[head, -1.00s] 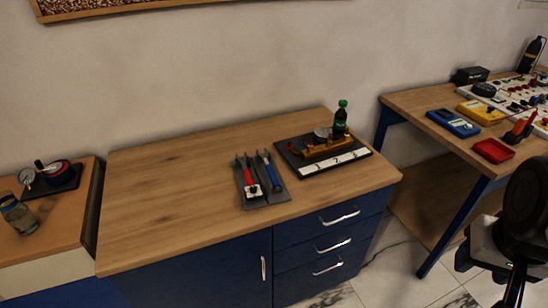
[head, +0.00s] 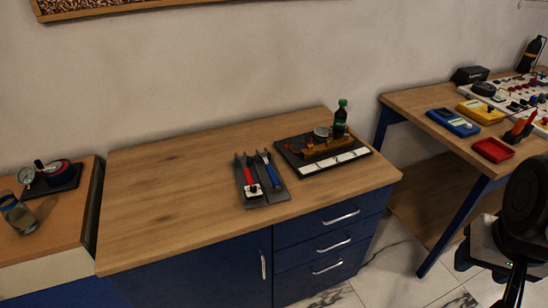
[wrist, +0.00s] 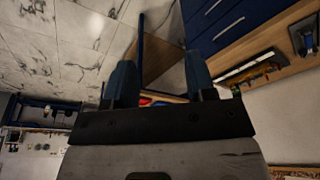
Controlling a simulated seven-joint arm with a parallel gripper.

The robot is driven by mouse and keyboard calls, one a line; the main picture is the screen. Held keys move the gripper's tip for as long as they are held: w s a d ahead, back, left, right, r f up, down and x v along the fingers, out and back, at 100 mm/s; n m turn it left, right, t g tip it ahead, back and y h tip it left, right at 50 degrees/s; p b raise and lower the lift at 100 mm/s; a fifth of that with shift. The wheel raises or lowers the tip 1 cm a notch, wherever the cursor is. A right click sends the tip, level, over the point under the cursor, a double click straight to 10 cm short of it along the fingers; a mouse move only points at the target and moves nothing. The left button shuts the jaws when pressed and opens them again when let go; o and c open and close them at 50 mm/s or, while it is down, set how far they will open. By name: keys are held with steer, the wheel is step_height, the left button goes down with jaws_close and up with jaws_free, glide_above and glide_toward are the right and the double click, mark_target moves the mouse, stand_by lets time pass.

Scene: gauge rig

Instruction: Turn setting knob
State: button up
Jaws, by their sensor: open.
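A rig (head: 333,149) with an orange-brown body and a round grey gauge-like part (head: 321,132) stands on a dark plate on the middle cabinet. Another small device (head: 48,178), with a round gauge and a red and black part, sits on a dark base on the left cabinet. I cannot make out which part is the setting knob. My gripper (wrist: 160,82) is open and empty in the wrist view, over the floor and far from both devices. Its fingertips do not show in the head view, where part of my arm stands at the lower right.
A glass jar (head: 15,213) is on the left cabinet. The middle cabinet's left top is clear.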

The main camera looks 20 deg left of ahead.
steer(key=shift+c, duration=0.4)
steer(key=w+a+f+g, duration=0.1)
steer(key=w+a+f, duration=0.1)
steer(key=w+a, duration=1.65)
steer(key=shift+m+g, duration=0.4)
steer(key=shift+g, duration=0.4)
steer(key=a+f, duration=0.3)
steer(key=a, duration=0.7)
steer(key=w+a+f, duration=0.1)
steer(key=a+f, duration=0.3)
steer(key=a, duration=0.6)
steer(key=a+f, duration=0.3)
steer(key=a, duration=0.8)
steer(key=shift+w+f, duration=0.3)
steer(key=shift+w, duration=0.05)
steer(key=shift+f, duration=0.1)
